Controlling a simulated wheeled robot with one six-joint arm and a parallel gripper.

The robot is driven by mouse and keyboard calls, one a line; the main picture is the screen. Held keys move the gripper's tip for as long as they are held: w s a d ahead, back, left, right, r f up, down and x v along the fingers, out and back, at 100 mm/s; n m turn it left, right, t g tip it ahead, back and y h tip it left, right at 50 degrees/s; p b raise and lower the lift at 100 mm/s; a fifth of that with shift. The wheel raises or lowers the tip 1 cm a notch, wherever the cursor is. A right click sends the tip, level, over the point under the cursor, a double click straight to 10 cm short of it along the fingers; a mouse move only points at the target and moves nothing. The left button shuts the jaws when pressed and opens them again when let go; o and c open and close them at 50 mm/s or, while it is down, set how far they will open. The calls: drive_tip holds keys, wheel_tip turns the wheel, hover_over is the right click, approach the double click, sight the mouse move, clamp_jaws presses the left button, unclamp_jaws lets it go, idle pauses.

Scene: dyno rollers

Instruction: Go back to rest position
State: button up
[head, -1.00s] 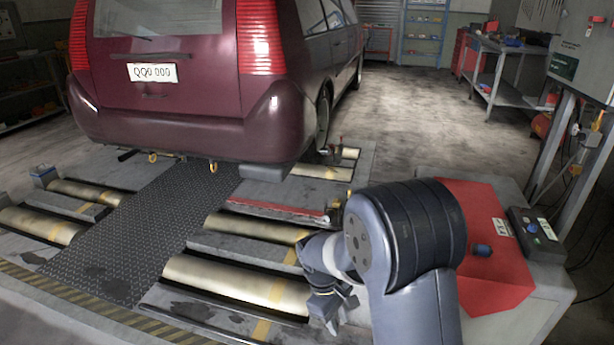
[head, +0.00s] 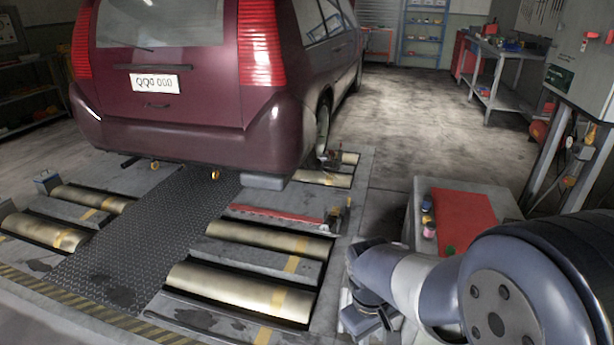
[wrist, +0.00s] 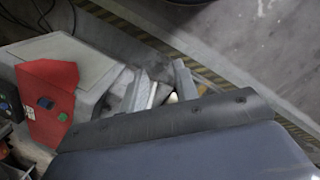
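My gripper (head: 366,322) is low in the head view, right of the front rollers and left of my arm's large grey-blue links. In the wrist view its two fingers stand apart, and my gripper (wrist: 160,82) looks open with nothing clearly held between them. The lower part of the wrist view is filled by my own wrist body. No other object is named by the task.
A maroon car (head: 190,90) stands over the far rollers. Metal rollers (head: 240,293) lie left of my gripper. A grey cabinet with a red panel (head: 464,221) stands behind my arm. A workbench (head: 500,65) stands at the back right. Open floor (head: 420,115) lies between.

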drive_tip(key=s+d+r+m+t+p, duration=0.1)
drive_tip(key=s+d+r+m+p, duration=0.1)
drive_tip(key=s+r, duration=0.4)
drive_tip(key=shift+s+d+r+m+y+p, duration=0.35)
drive_tip(key=shift+s+m+p, duration=0.4)
drive_tip(key=shift+p, duration=0.6)
drive_tip(key=shift+s+a, duration=0.1)
drive_tip(key=shift+s, duration=0.05)
